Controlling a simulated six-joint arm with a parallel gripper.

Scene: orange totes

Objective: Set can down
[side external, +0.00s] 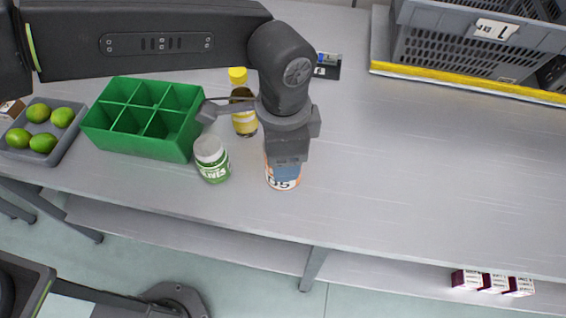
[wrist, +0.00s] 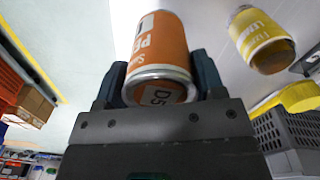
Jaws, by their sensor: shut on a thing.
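The can (side external: 283,183) is orange and white with dark print, below my gripper (side external: 286,163) near the front of the grey table. In the wrist view the can (wrist: 160,45) is between the two dark fingers of my gripper (wrist: 160,82), with a metal-rimmed end marked "D5" facing the camera. My gripper is shut on it. The fingers hide the can's upper part in the side view. I cannot tell whether its base touches the table.
A green-labelled jar (side external: 212,160) stands just left of the can. A yellow-capped bottle (side external: 244,122) is behind. A green divided box (side external: 140,143) and a tray of limes (side external: 70,147) are left. A grey crate (side external: 470,50) is back right. The table's right side is clear.

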